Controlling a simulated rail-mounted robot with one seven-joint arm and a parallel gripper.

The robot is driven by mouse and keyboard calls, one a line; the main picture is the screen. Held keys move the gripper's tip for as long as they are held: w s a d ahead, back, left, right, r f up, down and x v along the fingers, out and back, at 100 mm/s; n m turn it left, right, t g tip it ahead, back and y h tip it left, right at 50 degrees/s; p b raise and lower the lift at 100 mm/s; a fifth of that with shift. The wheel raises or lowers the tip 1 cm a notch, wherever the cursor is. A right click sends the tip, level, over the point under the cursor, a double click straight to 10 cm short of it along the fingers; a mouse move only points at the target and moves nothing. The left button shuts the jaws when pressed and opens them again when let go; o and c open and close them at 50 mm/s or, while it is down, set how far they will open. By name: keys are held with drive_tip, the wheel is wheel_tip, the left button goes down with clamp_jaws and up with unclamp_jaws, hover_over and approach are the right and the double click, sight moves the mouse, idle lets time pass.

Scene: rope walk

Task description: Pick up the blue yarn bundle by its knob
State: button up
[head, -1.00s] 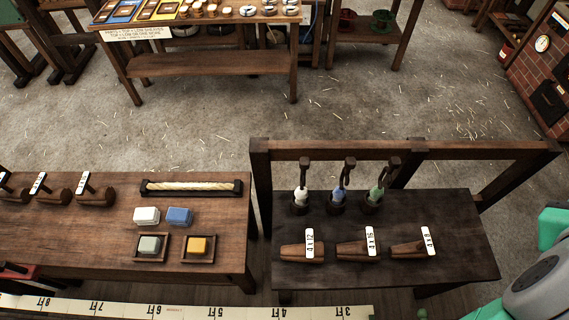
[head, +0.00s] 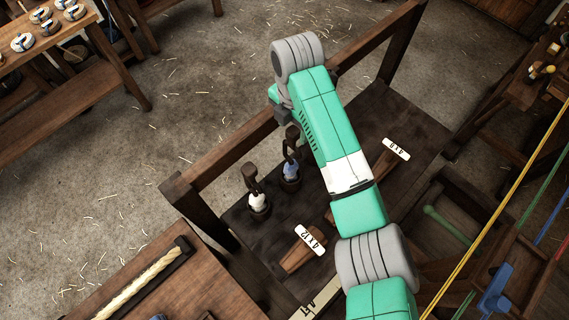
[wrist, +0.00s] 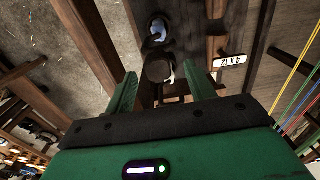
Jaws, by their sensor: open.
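The blue yarn bundle (head: 291,171) stands upright in a dark holder on the dark bench, with a dark knob on top. The white bundle (head: 257,202) stands to its lower left. The green bundle is hidden in the head view, behind my arm. In the wrist view my gripper (wrist: 161,72) is open, with its green fingers apart. A dark round knob (wrist: 158,68) shows between the fingertips with a little white beside it. A pale blue bundle (wrist: 157,32) shows farther off, above that knob. I cannot tell how far the fingers are from the knob.
A wooden rail (head: 225,155) runs along the bench's back edge. Wooden tools lie in front of the bundles, with labels 4 X 12 (head: 310,239) and 4 X 8 (head: 396,149). Coloured strands (head: 515,200) stretch at the right. A rope tray (head: 148,282) is at lower left.

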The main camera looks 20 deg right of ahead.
wheel_tip(320, 180, down, 5)
drive_tip(key=shift+w+d+f, duration=0.1)
clamp_jaws()
idle(0.3)
